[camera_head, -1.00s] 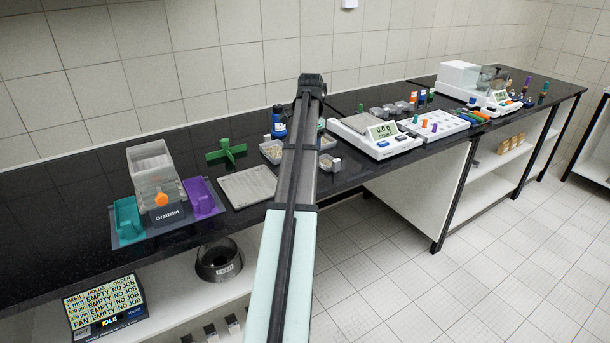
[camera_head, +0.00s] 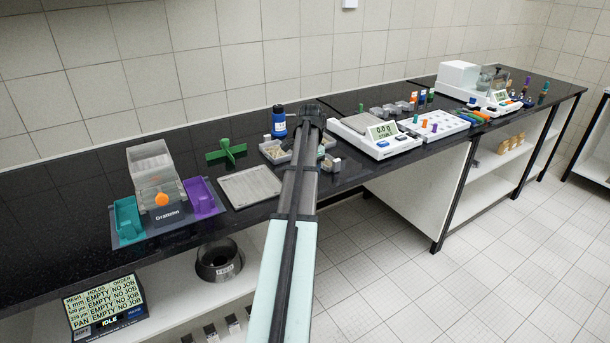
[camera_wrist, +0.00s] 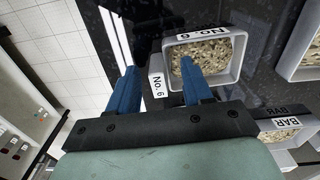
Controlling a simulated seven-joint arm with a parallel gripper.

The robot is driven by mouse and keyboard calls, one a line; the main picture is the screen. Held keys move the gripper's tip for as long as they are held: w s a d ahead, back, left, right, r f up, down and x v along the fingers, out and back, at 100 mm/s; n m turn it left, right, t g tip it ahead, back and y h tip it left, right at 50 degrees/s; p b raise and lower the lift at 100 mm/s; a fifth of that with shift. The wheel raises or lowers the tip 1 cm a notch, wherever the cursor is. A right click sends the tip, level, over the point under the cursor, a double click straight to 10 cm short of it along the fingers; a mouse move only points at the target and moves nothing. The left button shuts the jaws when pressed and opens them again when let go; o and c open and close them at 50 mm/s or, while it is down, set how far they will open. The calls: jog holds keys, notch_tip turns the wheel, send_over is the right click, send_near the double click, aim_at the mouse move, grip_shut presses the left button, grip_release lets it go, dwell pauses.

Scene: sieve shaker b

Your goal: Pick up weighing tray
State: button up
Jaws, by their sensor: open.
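In the wrist view a grey tray (camera_wrist: 242,58) marked "No. 6" sits on the black bench, holding pale and dark grains. My gripper (camera_wrist: 158,68) is open and empty. Its right blue finger overlaps the tray's grains in the picture; its left finger is left of the tray, over dark bench. Whether the fingers touch the tray cannot be told. In the head view the end of my arm (camera_head: 312,112) is over the group of small trays and hides part of it. I cannot tell which of them there is No. 6.
A tray marked "BAR" (camera_wrist: 279,135) and another grain tray (camera_wrist: 289,60) are close by on the right in the wrist view. A balance (camera_head: 381,149) is to the right, a flat grey plate (camera_head: 249,187) to the left.

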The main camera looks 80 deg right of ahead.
jog(key=shift+c, duration=0.5)
grip_shut()
